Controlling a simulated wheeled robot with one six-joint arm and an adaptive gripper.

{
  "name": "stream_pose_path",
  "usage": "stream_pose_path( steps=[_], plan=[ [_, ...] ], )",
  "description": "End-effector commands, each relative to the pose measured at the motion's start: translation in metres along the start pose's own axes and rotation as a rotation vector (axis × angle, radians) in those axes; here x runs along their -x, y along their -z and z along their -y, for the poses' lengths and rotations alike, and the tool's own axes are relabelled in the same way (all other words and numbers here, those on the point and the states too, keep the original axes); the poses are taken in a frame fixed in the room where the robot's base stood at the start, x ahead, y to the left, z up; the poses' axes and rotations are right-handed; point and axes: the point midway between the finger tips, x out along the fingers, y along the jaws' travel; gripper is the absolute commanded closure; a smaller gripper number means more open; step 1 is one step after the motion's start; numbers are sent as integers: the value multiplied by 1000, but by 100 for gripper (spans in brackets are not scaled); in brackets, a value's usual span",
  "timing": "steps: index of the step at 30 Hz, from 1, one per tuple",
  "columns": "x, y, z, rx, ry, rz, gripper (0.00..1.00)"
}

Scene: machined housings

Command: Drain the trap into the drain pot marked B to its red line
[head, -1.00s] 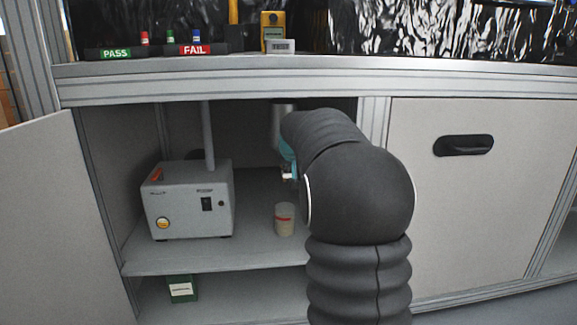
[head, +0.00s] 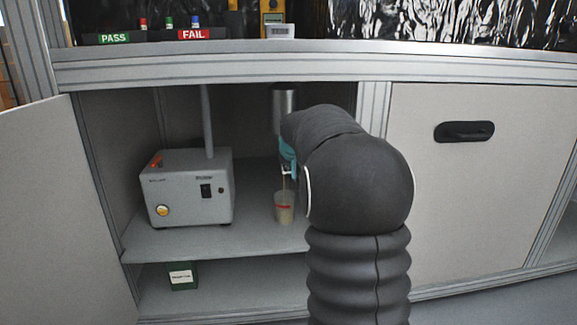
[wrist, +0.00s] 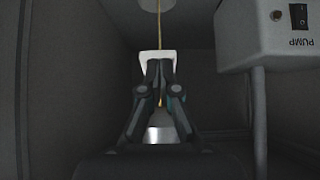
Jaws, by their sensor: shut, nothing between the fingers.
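The trap, a metal cylinder (head: 284,108), hangs inside the open cabinet; its shiny lower end also shows in the wrist view (wrist: 160,128). A thin brownish stream (wrist: 158,22) runs from beneath it to the drain pot (head: 284,214), a small translucent cup with a red line, standing on the shelf below. No letter is readable on the pot, and I cannot tell its liquid level against the line. My gripper (wrist: 158,66) is shut and empty, its fingertips close together against or just in front of a white piece (wrist: 145,68) under the trap. My arm hides the space right of the pot.
A grey pump box (head: 188,190) stands on the shelf to the left, with a vertical pipe (head: 207,120) behind it. A green box (head: 182,277) is on the lower shelf. The open door (head: 40,190) bounds the left, and the bench edge (head: 300,68) runs above.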

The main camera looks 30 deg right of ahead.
Motion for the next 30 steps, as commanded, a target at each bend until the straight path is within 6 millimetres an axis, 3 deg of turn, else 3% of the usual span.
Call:
stream_pose_path(
  steps=[19,30],
  plan=[
    [0,0,0,0,0,1,100],
    [10,10,0,0,0,1,100]
  ],
)
